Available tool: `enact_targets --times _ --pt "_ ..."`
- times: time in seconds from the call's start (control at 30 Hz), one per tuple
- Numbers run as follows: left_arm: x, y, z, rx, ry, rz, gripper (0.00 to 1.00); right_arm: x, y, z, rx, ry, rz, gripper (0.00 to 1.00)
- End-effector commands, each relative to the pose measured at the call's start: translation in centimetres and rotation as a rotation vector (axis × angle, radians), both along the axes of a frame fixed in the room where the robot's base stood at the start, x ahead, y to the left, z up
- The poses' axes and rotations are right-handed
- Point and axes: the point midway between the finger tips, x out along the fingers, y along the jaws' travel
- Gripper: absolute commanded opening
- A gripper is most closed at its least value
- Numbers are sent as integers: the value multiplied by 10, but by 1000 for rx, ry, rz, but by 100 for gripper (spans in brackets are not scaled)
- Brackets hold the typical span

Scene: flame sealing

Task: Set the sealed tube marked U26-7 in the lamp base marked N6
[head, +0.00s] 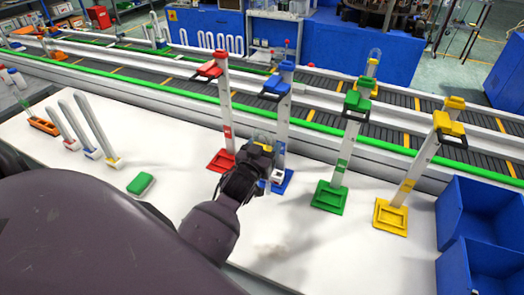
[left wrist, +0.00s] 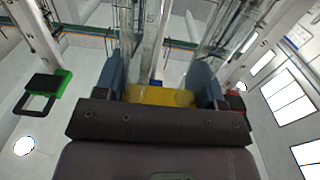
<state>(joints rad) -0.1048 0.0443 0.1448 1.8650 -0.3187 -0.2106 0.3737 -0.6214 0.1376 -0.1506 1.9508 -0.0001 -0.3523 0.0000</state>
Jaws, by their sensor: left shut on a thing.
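My left gripper (head: 262,150) is in front of the blue stand (head: 284,130), above its foot. In the left wrist view my left gripper (left wrist: 159,82) is shut on a clear glass tube (left wrist: 150,40), which rises between the blue-grey fingers. A yellow part (left wrist: 158,96) shows at the tube's lower end. A small white piece (head: 278,175) sits by the blue foot, just below the gripper. Red (head: 227,115), green (head: 345,150) and yellow (head: 410,175) stands are alongside. The markings U26-7 and N6 are not legible. My right gripper is not in view.
Several white posts with coloured feet (head: 92,130) and an orange rack (head: 42,125) stand at the left. A green block (head: 141,184) lies on the white table (head: 180,180). Blue bins (head: 480,225) are at the right. A conveyor (head: 180,95) runs behind.

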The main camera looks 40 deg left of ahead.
Motion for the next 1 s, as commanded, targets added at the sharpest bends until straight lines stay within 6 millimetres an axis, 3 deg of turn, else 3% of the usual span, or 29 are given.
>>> enact_targets --times 1.0 --pt "92 22 -1 1 -1 -1 38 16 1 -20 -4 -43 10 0"
